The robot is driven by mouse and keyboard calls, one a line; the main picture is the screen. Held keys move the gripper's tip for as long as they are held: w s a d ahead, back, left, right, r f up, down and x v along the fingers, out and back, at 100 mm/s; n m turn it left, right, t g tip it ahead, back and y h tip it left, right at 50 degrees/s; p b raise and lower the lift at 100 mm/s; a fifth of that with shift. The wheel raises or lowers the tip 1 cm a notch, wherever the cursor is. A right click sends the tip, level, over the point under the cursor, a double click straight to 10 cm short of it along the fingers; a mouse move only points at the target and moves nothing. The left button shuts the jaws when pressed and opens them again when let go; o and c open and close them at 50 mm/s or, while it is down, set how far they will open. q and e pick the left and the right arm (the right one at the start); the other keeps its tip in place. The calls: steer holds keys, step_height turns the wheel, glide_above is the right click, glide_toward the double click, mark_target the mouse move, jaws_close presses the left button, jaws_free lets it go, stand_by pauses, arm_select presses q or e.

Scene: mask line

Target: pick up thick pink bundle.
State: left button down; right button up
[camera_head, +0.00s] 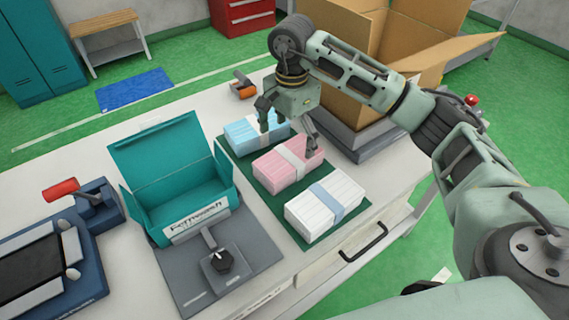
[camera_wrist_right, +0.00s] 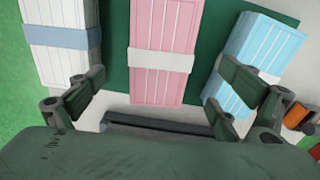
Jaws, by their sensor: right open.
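The thick pink bundle (camera_head: 282,168) lies on a dark green mat (camera_head: 245,170) with a white band around its middle. A white bundle with a blue band (camera_head: 325,208) is on its near side, and a light blue bundle (camera_head: 243,134) is on its far side. My right gripper (camera_head: 288,130) is open above the mat, over the gap around the pink and light blue bundles. In the right wrist view, the pink bundle (camera_wrist_right: 163,88) shows between the two open fingers (camera_wrist_right: 160,95), not visibly touched. My left gripper is not in view.
A teal open box (camera_head: 175,180) stands on a grey fixture left of the mat. A large cardboard box (camera_head: 375,60) stands behind my right arm. An orange-handled tool (camera_head: 243,88) lies at the table's far edge. A blue device (camera_head: 50,260) is at the left.

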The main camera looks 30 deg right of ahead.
mark_target(289, 156)
steer(key=shift+f, duration=0.8)
step_height(289, 156, down, 6)
steer(key=shift+a+f+p, duration=0.1)
steer(key=shift+a+p, duration=0.05)
steer(key=shift+p, duration=0.7)
steer(key=c, duration=1.3)
